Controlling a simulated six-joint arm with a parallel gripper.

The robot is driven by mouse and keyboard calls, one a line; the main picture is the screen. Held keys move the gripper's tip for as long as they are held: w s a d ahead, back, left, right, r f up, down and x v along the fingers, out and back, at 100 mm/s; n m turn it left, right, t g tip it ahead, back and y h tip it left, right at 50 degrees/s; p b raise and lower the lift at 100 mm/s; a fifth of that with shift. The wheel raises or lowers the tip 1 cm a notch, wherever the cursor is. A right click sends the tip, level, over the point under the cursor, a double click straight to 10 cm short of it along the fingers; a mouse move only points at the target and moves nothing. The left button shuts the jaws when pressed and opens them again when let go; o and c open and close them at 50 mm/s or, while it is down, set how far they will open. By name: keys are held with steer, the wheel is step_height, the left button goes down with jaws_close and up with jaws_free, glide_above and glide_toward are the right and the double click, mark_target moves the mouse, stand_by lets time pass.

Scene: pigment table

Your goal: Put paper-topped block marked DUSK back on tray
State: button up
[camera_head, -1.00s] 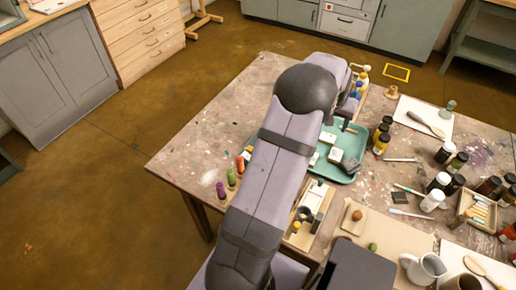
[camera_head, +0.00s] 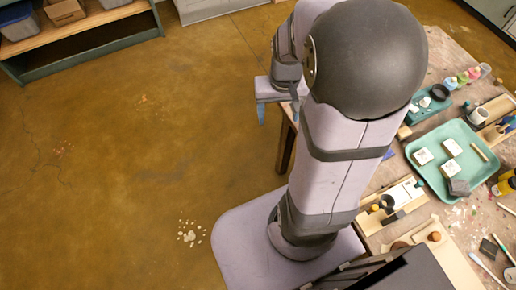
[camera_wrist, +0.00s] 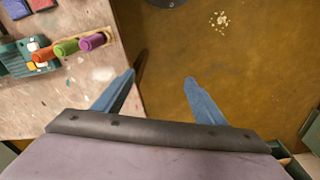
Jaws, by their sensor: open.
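A teal tray (camera_head: 474,148) lies on the paint-spotted table at the right of the head view. My gripper (camera_head: 277,110) is partly hidden by my arm in the head view, near the table's edge. In the wrist view my gripper (camera_wrist: 160,78) is open with nothing between its blue fingers. The left finger shows over the table edge and the right one over the floor.
In the wrist view, orange, green and purple rolls (camera_wrist: 67,46) stand in a wooden holder beside a teal rack (camera_wrist: 14,58). Brown floor (camera_wrist: 230,60) fills the right side. In the head view, small pots (camera_head: 463,77) and bottles (camera_head: 505,187) stand around the tray.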

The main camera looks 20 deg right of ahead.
steer(key=s+a+f+n+g, duration=0.1)
steer(key=s+a+n, duration=0.2)
steer(key=s+a, duration=0.4)
steer(key=a, duration=0.3)
steer(key=shift+n, duration=0.4)
steer(key=shift+w+f, duration=0.1)
step_height(320, 180, up, 2)
steer(key=shift+r+p, duration=0.2)
steer(key=shift+p, duration=0.95)
